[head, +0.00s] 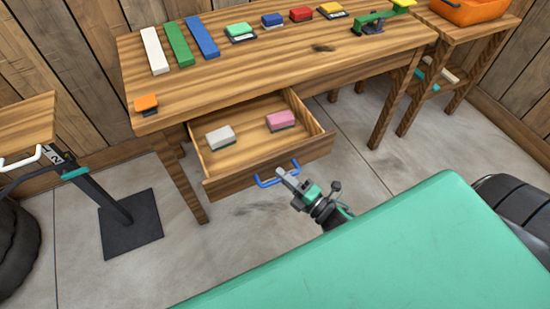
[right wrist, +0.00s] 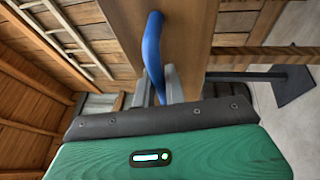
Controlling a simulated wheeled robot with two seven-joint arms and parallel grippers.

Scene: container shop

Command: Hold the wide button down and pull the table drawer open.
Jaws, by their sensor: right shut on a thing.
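The table drawer (head: 235,170) stands out from under the wooden table (head: 300,62), with its inside showing. Its blue handle (head: 266,182) is on the drawer front, and the handle also shows in the right wrist view (right wrist: 152,40). My right gripper (head: 288,177) is shut on this handle; in the right wrist view its grey fingers (right wrist: 160,88) close around the lower end. An orange button (head: 147,101) on a dark base sits at the table's near left corner, with nothing seen touching it. I cannot make out my left gripper.
A grey-white block (head: 220,137) and a pink block (head: 280,120) lie in the drawer. White, green and blue bars and several coloured blocks are on the tabletop. A black stand (head: 131,225) is at left; an orange container (head: 468,10) is at right.

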